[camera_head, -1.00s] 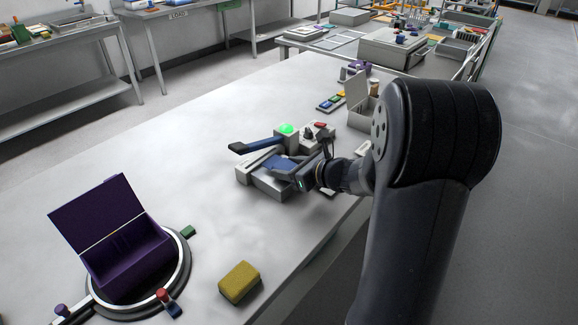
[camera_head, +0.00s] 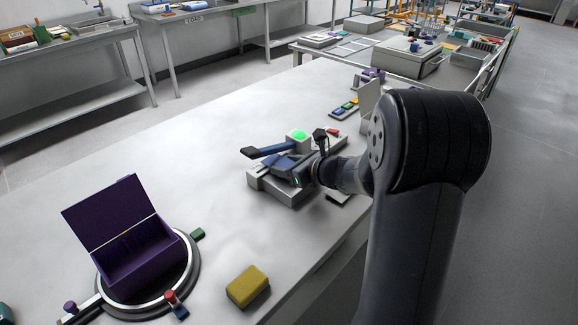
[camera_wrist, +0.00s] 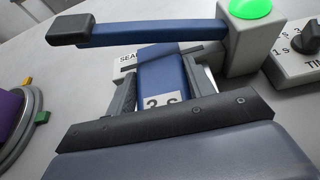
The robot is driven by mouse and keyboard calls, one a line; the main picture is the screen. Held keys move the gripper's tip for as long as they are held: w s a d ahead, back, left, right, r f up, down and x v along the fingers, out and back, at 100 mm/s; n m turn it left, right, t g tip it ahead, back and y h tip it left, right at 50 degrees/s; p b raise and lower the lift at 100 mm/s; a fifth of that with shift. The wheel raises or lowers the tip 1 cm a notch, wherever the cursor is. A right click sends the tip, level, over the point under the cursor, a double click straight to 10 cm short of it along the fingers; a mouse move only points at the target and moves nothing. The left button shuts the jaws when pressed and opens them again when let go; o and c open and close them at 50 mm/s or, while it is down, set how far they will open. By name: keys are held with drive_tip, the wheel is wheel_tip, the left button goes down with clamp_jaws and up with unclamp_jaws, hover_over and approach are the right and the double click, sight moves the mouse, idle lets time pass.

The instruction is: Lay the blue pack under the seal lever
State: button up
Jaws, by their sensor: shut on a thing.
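The blue pack (camera_wrist: 162,72) is between my gripper's fingers in the wrist view, with a white label reading "2 S" on its near end. My gripper (camera_wrist: 165,90) is shut on it, one finger on each side. The seal lever (camera_wrist: 150,32), a blue bar with a dark grip, is raised above the sealer's grey base. The pack's far end reaches beneath or close to the lever; I cannot tell its exact depth or whether it touches the base. In the head view, my gripper (camera_head: 304,174) is over the sealer base (camera_head: 275,188), beside the lever (camera_head: 270,150).
A lit green dome (camera_head: 298,134) tops the lever's post. A timer box with a dial (camera_wrist: 305,50) stands right of it. A purple open box (camera_head: 140,245) sits on a round stand (camera_head: 190,285). A yellow sponge-like block (camera_head: 247,286) lies near the table edge.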

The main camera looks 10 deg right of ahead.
drive_tip(key=shift+s+f+b, duration=0.1)
drive_tip(key=shift+f+b, duration=0.2)
drive_tip(key=shift+b, duration=0.05)
idle(0.3)
drive_tip(key=o, duration=1.4)
drive_tip(key=shift+r, duration=0.1)
drive_tip(key=shift+r+p, duration=2.85)
drive_tip(key=shift+r, duration=0.65)
